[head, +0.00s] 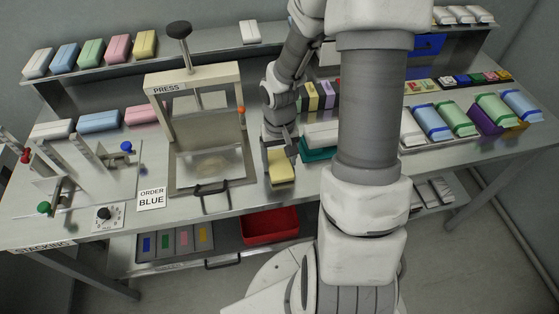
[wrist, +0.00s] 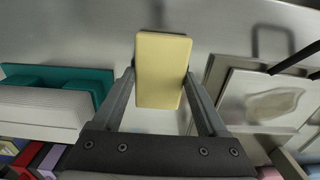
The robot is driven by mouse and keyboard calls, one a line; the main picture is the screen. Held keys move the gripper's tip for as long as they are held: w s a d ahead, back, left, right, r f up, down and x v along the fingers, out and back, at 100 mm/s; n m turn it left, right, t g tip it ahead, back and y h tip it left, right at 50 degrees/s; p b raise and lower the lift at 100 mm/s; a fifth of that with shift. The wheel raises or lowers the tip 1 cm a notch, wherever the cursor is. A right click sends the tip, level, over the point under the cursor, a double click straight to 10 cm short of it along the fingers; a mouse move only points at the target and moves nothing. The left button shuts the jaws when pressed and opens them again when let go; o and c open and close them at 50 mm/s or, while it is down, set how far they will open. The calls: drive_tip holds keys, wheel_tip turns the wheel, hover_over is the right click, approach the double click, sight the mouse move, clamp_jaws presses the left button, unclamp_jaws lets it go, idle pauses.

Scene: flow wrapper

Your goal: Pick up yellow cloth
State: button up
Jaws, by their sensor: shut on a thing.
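The yellow cloth (wrist: 162,72) is a folded block between the two fingers of my gripper (wrist: 160,85) in the wrist view. My gripper is shut on it. In the head view the yellow cloth (head: 281,167) hangs below my gripper (head: 279,148), over the bench right of the press (head: 207,182). I cannot tell how far above the bench top it is. Another yellow folded cloth (head: 145,44) lies on the upper shelf at the left.
A teal tray (head: 318,154) with white cloth is close on the right, partly behind my arm. The press frame stands on the left, with a black handle (head: 212,188) at its front. A red bin (head: 270,225) sits below.

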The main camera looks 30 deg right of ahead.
sight(284, 164)
drive_tip(key=r, duration=0.1)
drive_tip(key=r+p, duration=0.1)
drive_tip(key=r, duration=0.1)
drive_tip(key=d+r, duration=0.1)
drive_tip(key=shift+s+r, duration=0.3)
drive_tip(key=shift+s, duration=0.05)
drive_tip(key=s+d+r+p, duration=0.2)
drive_tip(key=s+d+r, duration=0.4)
drive_tip(key=s+d, duration=0.1)
drive_tip(key=shift+s+d, duration=0.15)
drive_tip(key=shift+d, duration=0.15)
drive_tip(key=o, duration=0.7)
drive_tip(key=shift+c, duration=0.2)
drive_tip(key=c, duration=0.5)
